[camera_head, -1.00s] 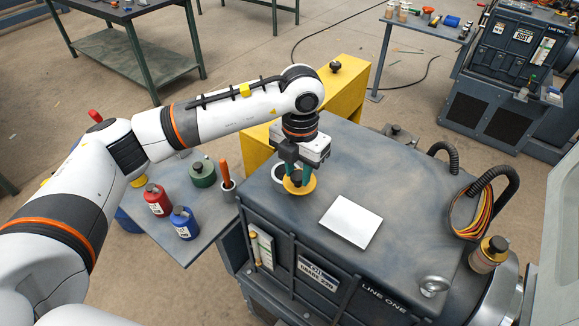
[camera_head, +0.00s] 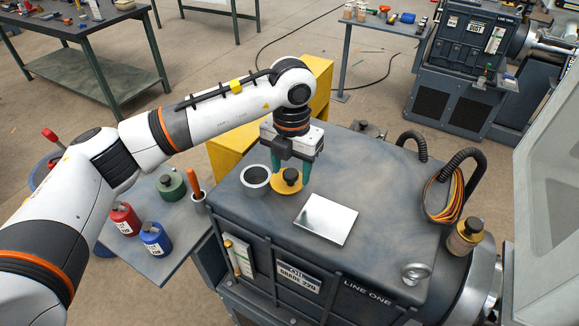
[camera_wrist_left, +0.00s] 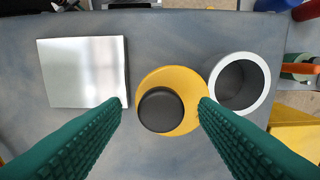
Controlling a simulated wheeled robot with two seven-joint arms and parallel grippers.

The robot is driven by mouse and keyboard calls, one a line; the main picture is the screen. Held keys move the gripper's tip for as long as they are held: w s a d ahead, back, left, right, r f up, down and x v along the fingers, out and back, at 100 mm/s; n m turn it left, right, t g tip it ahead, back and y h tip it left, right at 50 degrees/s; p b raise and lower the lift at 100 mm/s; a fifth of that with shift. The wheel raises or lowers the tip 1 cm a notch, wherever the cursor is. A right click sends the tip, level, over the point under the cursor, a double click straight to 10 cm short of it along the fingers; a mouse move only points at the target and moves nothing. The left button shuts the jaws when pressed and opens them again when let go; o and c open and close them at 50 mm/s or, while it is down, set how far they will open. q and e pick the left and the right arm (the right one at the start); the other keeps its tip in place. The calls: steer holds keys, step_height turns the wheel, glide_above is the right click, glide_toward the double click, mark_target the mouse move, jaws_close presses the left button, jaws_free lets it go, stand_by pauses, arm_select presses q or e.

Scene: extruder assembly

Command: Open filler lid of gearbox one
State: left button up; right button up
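The filler lid, a yellow disc with a black knob (camera_head: 288,180), lies on the dark grey top of gearbox one (camera_head: 385,205). It is just right of the open filler neck (camera_head: 256,180), a pale ring with a dark hole. In the left wrist view the lid (camera_wrist_left: 190,84) is beside the neck (camera_wrist_left: 262,72), with their rims very close. My left gripper (camera_head: 291,176) points down over the lid. Its teal fingers (camera_wrist_left: 161,104) are spread wide with the knob between them in view, not touching it. My right gripper is not in view.
A bright square plate (camera_head: 326,219) lies on the gearbox top near the lid. Hoses and wires (camera_head: 440,195) stand at the right. Red (camera_head: 125,219) and blue (camera_head: 156,239) bottles stand on a side table left of the gearbox. A yellow block (camera_head: 318,85) stands behind.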

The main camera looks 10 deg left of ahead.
arm_select(q)
steer(key=shift+r+p, duration=1.55)
steer(key=shift+r, duration=1.95)
